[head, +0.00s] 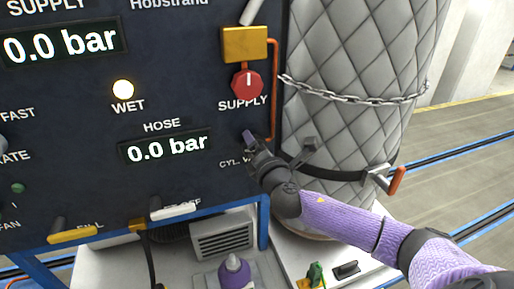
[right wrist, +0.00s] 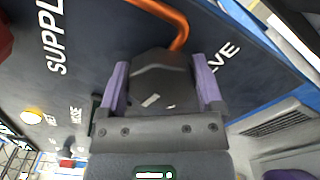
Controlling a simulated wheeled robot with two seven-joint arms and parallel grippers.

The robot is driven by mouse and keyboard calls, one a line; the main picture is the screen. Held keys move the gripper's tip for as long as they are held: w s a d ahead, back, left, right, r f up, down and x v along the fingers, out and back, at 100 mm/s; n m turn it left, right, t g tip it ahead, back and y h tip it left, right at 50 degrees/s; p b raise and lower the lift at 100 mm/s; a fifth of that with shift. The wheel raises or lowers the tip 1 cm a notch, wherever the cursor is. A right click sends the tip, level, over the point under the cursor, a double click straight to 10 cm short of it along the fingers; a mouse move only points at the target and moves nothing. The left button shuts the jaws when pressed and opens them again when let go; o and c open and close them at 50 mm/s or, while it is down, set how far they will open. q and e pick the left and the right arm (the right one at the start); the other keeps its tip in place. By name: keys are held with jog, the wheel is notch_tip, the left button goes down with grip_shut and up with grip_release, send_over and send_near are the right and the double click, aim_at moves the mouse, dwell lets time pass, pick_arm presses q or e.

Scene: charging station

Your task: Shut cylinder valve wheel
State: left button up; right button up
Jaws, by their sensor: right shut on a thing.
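The cylinder valve wheel shows in the right wrist view as a dark, blocky knob (right wrist: 158,80) with pale marks, at the end of an orange pipe. My right gripper (head: 249,138) reaches the panel from the lower right, just above the partly covered "CYL. VALVE" label. In the right wrist view its two purple fingers (right wrist: 161,88) stand on either side of the knob, shut on it. In the head view the gripper hides the wheel. I cannot tell how far the wheel is turned. My left gripper is not in view.
The dark panel (head: 75,160) has a red supply knob (head: 246,85) above my gripper, a lit WET lamp (head: 123,90) and a hose display (head: 165,147) reading 0.0 bar. A chained, quilted cylinder (head: 350,70) stands close right. A purple-capped bottle (head: 234,272) stands below.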

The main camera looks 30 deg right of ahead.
jog(key=m, duration=0.3)
jog(key=m+b, duration=0.1)
jog(key=shift+f+m, duration=0.25)
jog(key=shift+m, duration=0.05)
jog(key=m, duration=0.3)
jog(key=shift+m, duration=0.4)
jog(key=m, duration=0.3)
jog(key=shift+f, duration=0.1)
jog(key=shift+f+m+p, duration=0.1)
jog(key=shift+m+p, duration=0.2)
jog(key=shift+m, duration=2.1)
jog(key=o, duration=1)
jog(key=v, duration=1)
jog(key=shift+b, duration=0.4)
